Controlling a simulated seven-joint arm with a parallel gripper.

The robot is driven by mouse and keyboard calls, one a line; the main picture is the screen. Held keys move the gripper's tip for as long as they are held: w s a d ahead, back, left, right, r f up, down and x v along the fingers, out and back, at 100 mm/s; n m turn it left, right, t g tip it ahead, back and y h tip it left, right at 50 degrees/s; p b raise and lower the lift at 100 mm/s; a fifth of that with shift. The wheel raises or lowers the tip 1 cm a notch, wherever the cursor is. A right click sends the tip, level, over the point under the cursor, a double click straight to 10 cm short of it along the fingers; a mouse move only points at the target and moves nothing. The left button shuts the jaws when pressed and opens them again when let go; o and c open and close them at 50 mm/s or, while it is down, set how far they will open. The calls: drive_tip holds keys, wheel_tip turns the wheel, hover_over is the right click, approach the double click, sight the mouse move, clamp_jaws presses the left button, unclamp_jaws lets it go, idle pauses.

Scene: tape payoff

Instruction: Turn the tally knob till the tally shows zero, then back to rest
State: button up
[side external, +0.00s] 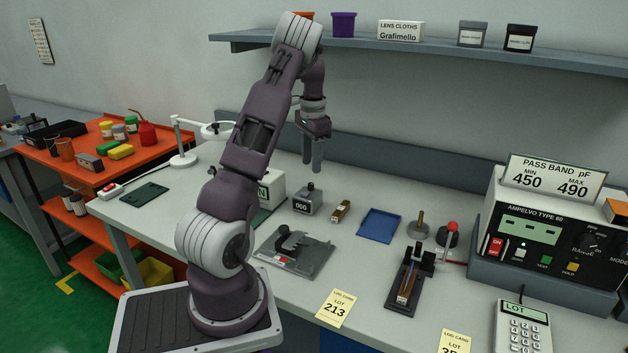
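The tally (305,207) is a small grey box standing on the bench. Its white display on the front face appears to read 000, though the digits are small. The tally knob (310,188) is a small dark knob on its top.
A small brown-and-brass part (341,211) lies right of the tally, with a blue tray (379,225) beyond it. A grey fixture plate (293,255) sits in front. A white box (271,188) stands left, partly behind my arm. A shelf (400,45) runs above.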

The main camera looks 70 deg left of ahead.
sight(311, 184)
drive_tip(key=f, duration=0.7)
drive_tip(key=shift+a, duration=0.2)
drive_tip(key=shift+r, duration=0.1)
clamp_jaws()
